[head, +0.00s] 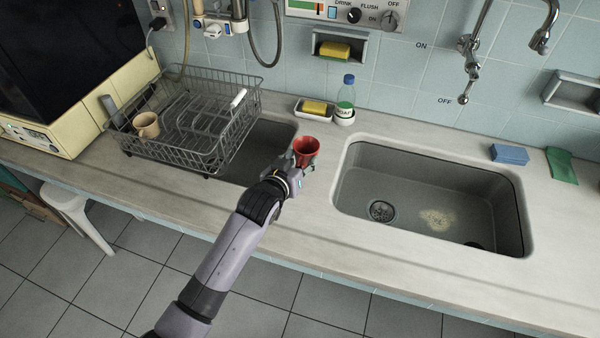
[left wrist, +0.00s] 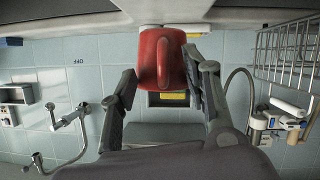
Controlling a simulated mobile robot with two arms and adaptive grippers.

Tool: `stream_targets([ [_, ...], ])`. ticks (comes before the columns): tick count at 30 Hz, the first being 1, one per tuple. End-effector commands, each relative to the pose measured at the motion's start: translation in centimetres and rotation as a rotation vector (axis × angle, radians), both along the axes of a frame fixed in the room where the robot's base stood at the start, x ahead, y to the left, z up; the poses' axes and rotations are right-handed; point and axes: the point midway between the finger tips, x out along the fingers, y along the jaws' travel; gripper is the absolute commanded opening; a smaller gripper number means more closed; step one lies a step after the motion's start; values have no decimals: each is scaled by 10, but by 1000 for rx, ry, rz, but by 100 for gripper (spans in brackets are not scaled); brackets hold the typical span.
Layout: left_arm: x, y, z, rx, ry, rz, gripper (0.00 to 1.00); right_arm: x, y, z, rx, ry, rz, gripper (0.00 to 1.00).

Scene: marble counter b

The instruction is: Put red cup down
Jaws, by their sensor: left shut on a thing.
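The red cup (head: 307,146) is in the left gripper, over the counter strip between the two sinks in the head view. It looks upright there, with its open top facing up. My left gripper (head: 304,161) is shut on the cup. In the left wrist view, which is upside down, the red cup (left wrist: 160,58) sits between the two dark fingers. I cannot tell whether the cup's base touches the counter (head: 312,205). My right gripper is not in view.
A wire dish rack (head: 222,137) with a tan mug (head: 146,125) stands left. A soap bottle (head: 346,97) and a dish with a yellow sponge (head: 315,107) are behind the cup. The large sink (head: 375,175) is right, with a blue sponge (head: 509,153) beyond.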

Motion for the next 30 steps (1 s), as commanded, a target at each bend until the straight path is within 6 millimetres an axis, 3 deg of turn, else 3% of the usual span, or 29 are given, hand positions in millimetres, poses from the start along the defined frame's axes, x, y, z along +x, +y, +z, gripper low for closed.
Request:
stream_targets([
  [1,1,-1,20,-5,-10,-1,0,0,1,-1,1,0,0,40],
  [6,1,-1,71,-4,-9,0,0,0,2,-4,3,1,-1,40],
  [12,0,-1,115,-4,-6,0,0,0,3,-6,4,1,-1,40],
  [18,1,0,138,-2,-3,0,0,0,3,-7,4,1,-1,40],
  [23,0,4,146,-1,-2,8,0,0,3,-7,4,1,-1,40],
  [26,-5,20,158,1,-6,37,0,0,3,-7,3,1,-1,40],
  [30,-22,69,188,6,-12,130,0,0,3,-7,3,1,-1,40],
])
